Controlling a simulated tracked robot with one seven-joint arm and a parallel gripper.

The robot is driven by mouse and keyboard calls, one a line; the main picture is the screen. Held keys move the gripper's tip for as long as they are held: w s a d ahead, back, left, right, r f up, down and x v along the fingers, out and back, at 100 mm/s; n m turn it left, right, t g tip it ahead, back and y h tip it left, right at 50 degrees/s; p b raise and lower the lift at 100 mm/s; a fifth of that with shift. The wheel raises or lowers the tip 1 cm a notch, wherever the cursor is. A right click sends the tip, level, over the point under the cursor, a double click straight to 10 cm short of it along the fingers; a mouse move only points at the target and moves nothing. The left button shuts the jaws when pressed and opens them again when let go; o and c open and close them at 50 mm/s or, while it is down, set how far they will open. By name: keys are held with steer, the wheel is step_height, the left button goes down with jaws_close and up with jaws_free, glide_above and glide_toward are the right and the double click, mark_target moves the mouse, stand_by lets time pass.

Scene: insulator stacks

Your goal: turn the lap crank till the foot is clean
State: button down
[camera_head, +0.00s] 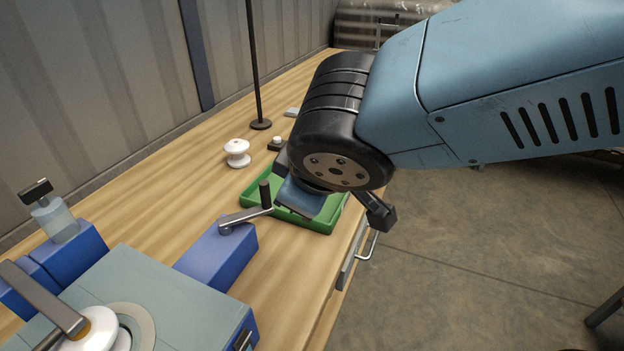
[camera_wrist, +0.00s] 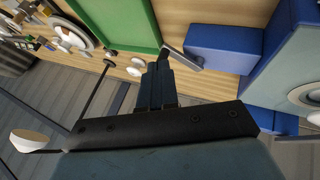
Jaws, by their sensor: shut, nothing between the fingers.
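The lap crank (camera_head: 247,214) has a flat metal arm and an upright black handle (camera_head: 265,194). It sits on a blue box (camera_head: 217,254) beside the pale machine top (camera_head: 150,285). A white insulator (camera_head: 91,330) stands at the round plate on that top, under a metal bar. Its foot is hidden, so I cannot tell how clean it is. In the wrist view my gripper (camera_wrist: 160,63) is shut and empty, its tips close to the crank's metal arm (camera_wrist: 184,60). I cannot tell whether they touch.
A green tray (camera_head: 260,206) lies on the bench just beyond the crank, partly under my wrist. A loose white insulator (camera_head: 237,152) and a thin black stand (camera_head: 256,85) are behind it. Bare bench lies between the crank and wall.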

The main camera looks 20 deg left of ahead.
steer(key=shift+s+d+r, duration=0.2)
steer(key=shift+d+r, duration=0.5)
steer(key=shift+r, duration=0.3)
steer(key=c, duration=1.6)
jaws_free()
steer(key=shift+w+d+r, duration=0.1)
steer(key=shift+r, duration=0.05)
steer(key=shift+c, duration=0.2)
steer(key=shift+o, duration=0.9)
steer(key=shift+w+a+h, duration=0.2)
steer(key=shift+w+h, duration=0.1)
steer(key=o, duration=0.4)
steer(key=w+a+n+g, duration=0.1)
steer(key=w+a+n+g+h, duration=0.1)
steer(key=w, duration=0.1)
steer(key=w+a+n+g+h, duration=0.1)
steer(key=n, duration=0.1)
steer(key=shift+w+r, duration=0.2)
steer(key=shift+w, duration=0.05)
steer(key=shift+o, duration=0.2)
steer(key=n+g, duration=0.6)
steer(key=n, duration=0.2)
glide_toward(265, 182)
steer(key=x, duration=1.2)
steer(key=shift+a+f, duration=0.1)
steer(key=shift+a, duration=0.05)
